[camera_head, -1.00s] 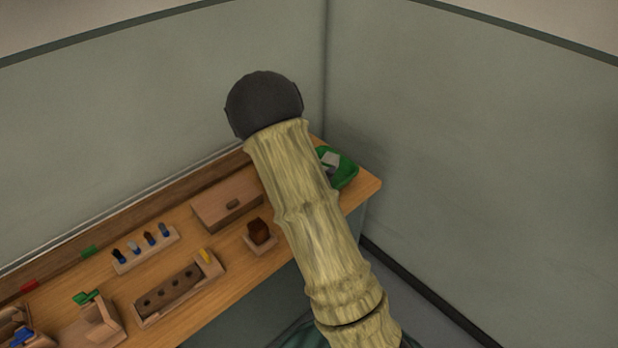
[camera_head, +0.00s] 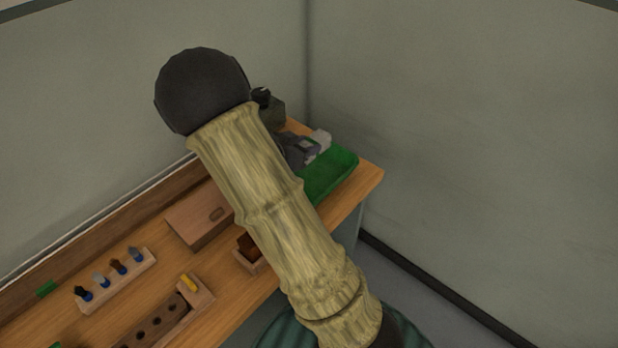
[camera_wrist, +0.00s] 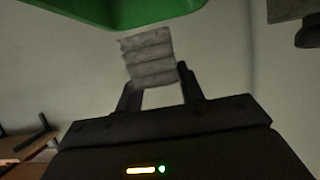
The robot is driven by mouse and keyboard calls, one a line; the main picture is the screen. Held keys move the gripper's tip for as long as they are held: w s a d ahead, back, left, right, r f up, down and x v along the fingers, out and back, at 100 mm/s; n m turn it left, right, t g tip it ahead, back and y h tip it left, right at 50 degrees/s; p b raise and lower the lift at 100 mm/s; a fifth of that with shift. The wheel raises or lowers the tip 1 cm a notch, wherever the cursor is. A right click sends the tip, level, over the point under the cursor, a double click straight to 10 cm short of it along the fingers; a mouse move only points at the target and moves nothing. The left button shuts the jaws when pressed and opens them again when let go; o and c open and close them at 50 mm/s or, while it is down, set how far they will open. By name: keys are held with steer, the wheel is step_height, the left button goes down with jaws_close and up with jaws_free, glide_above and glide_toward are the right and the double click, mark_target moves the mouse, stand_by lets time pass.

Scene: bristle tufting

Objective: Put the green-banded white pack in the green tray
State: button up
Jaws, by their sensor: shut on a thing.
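My gripper (camera_head: 298,150) is shut on a whitish pack (camera_head: 320,137) with a small green patch beside it in the head view. The pack is held at the back edge of the green tray (camera_head: 335,175), seemingly above it; I cannot tell if they touch. In the wrist view the pack (camera_wrist: 148,58) looks grey and ridged, between the two dark fingers (camera_wrist: 157,82). The green tray's edge (camera_wrist: 115,14) shows there at the top. My arm hides part of the bench left of the tray.
Walls close the corner behind.

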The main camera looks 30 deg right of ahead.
steer(key=shift+s+f, duration=0.1)
steer(key=shift+f, duration=0.1)
step_height(320, 180, down, 6)
steer(key=shift+r+b, duration=0.1)
steer(key=shift+b, duration=0.5)
steer(key=shift+f+b, duration=0.3)
steer(key=shift+f, duration=1.6)
steer(key=o, duration=1)
steer(key=shift+f, duration=0.15)
